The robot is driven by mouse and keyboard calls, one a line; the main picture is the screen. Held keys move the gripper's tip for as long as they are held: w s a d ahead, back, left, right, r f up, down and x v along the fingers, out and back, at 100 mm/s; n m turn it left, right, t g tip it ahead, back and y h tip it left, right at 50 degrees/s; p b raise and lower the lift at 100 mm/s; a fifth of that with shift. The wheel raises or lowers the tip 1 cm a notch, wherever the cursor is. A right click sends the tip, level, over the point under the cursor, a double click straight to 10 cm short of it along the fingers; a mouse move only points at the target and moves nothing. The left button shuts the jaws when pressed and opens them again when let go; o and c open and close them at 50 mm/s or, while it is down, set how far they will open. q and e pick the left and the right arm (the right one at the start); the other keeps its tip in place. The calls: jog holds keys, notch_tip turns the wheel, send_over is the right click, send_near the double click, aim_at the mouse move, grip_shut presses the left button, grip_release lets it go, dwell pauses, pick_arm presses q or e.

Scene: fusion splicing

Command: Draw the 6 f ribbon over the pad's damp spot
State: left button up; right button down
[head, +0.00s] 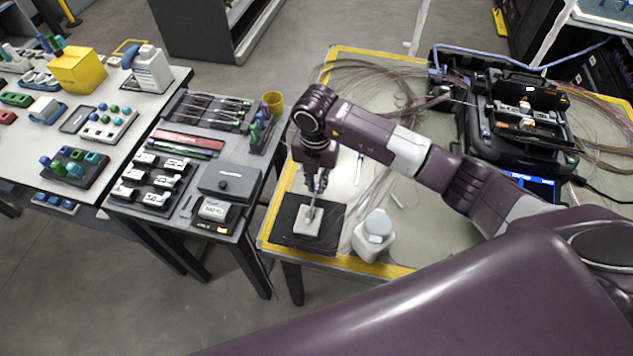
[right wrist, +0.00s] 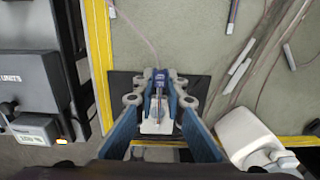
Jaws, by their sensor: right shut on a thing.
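My right gripper (head: 314,193) points down over the pale pad (head: 308,221), which lies on a black mat (head: 335,236) at the near left corner of the yellow-edged table. In the right wrist view its fingers (right wrist: 160,95) are shut on a small blue-violet piece of the ribbon (right wrist: 160,78). A thin tip points down the picture over the white pad (right wrist: 155,126). I cannot tell whether the tip touches the pad, and the damp spot does not stand out. My left gripper is not in view.
A white bottle (head: 374,238) stands close right of the mat. Loose fibres (head: 385,85) spread over the table. A black splicer (head: 520,120) stands at the back right. A side table to the left holds a grey box (head: 230,181) and small holders.

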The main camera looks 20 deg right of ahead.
jog(key=shift+w+f+b, duration=0.1)
jog(key=shift+f+b, duration=0.2)
jog(key=shift+f, duration=0.05)
dwell(0.7)
jog(key=shift+w+d+b, duration=0.5)
jog(key=shift+w, duration=0.2)
jog(key=shift+w+d+b, duration=0.45)
jog(key=shift+w+d, duration=0.05)
jog(key=shift+w, duration=0.2)
dwell(0.5)
jog(key=shift+r, duration=0.1)
notch_tip(320, 180, up, 5)
jog(key=p, duration=0.3)
jog(key=shift+p, duration=0.3)
dwell(0.4)
